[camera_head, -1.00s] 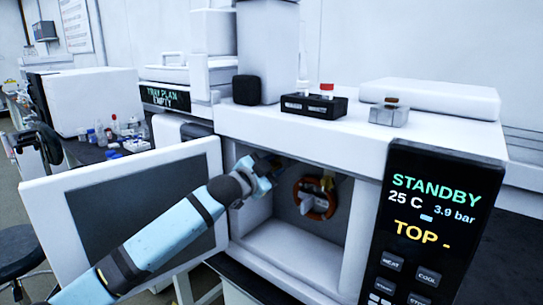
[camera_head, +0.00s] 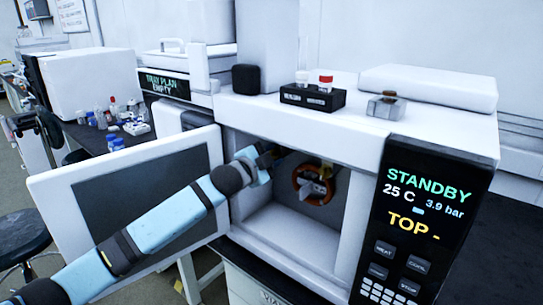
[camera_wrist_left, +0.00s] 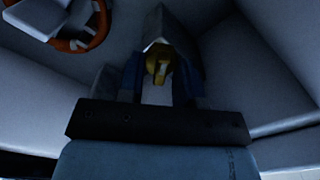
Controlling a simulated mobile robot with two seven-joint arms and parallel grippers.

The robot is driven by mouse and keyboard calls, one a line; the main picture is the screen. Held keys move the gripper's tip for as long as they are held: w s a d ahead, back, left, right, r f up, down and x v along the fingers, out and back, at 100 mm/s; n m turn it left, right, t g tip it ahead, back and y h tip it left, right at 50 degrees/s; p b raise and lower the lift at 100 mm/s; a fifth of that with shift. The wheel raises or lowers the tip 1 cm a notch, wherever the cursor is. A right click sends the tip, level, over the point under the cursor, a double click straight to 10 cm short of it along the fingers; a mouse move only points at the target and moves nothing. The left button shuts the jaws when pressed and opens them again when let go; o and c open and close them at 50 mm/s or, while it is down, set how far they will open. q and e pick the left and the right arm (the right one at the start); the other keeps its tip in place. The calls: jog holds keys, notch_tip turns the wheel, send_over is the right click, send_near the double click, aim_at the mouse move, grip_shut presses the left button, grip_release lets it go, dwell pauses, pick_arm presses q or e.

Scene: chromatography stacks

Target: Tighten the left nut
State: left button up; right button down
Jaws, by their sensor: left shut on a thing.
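My left gripper (camera_head: 274,154) reaches past the open door into the upper left of the oven chamber. In the left wrist view its two dark fingers (camera_wrist_left: 160,75) are closed around a small yellow, brass-like nut (camera_wrist_left: 158,66). The nut sits at a grey pointed fitting on the chamber wall, and the fingers hide part of it. An orange ring-shaped coil (camera_head: 299,184) with a pale grey centre piece hangs right of the gripper, apart from it. The coil (camera_wrist_left: 101,22) also shows at the upper left of the wrist view. My right gripper is not in view.
The white oven door (camera_head: 48,205) stands open at left, behind my forearm. The control panel (camera_head: 420,225) reads STANDBY, 25 C, 3.9 bar, TOP -. A black vial block (camera_head: 312,98) and a small grey block (camera_head: 386,108) rest on top. The chamber floor (camera_head: 290,235) is clear.

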pick_arm(q)
jog(key=o, duration=0.5)
jog(key=shift+o, duration=0.2)
jog(key=v, duration=1.3)
jog(key=shift+s+a+p, duration=0.25)
jog(key=shift+s+p, duration=0.1)
